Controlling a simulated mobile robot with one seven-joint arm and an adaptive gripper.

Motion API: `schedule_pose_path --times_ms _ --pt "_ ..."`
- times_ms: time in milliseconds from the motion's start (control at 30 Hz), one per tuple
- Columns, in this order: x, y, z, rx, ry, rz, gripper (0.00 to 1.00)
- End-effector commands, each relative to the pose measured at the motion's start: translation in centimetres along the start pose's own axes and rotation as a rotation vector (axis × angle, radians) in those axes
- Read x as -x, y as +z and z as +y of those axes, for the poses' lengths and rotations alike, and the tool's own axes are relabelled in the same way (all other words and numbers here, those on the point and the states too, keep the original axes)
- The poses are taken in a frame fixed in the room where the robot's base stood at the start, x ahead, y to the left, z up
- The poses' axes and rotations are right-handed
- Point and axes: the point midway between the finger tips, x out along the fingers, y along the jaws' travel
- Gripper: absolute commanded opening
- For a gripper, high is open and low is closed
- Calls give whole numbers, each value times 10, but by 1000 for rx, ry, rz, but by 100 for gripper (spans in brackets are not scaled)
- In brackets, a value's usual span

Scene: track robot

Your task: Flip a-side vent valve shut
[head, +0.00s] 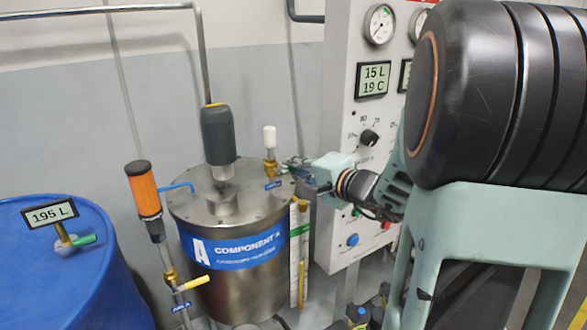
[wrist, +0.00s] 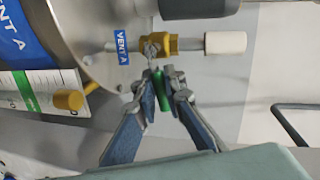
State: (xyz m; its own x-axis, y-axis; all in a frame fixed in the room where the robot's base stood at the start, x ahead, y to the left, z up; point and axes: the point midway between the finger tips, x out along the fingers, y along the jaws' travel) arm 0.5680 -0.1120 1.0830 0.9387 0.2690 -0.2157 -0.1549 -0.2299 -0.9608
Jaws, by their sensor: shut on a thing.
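The A-side vent valve (head: 270,169) is a small brass body with a white cap on the lid of the steel tank marked Component A (head: 243,282). In the wrist view the brass valve (wrist: 180,45) sits beside a blue "VENT A" tag (wrist: 122,47), with the white cap (wrist: 225,43) to its right. Its green lever (wrist: 161,90) points down in that picture, roughly across the valve's pipe. My gripper (wrist: 162,88) has its fingers closed on either side of this lever. In the head view my gripper (head: 296,168) is at the valve's right, and the lever is hidden.
A grey motor (head: 217,135) stands on the lid, with a sight gauge (head: 300,255) at the tank's right side. The control panel (head: 345,120) rises close behind my gripper. A blue drum (head: 60,280) and an orange-topped pipe (head: 143,190) stand left.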

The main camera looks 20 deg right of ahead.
Motion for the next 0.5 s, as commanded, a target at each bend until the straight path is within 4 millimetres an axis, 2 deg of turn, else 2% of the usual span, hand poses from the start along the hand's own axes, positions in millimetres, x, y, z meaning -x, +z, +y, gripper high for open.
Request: schedule_pose_path --times_ms 300,500 --pt "-2 1 9 -180 -26 -37 0" --pt "-2 1 7 -213 -29 -43 0"
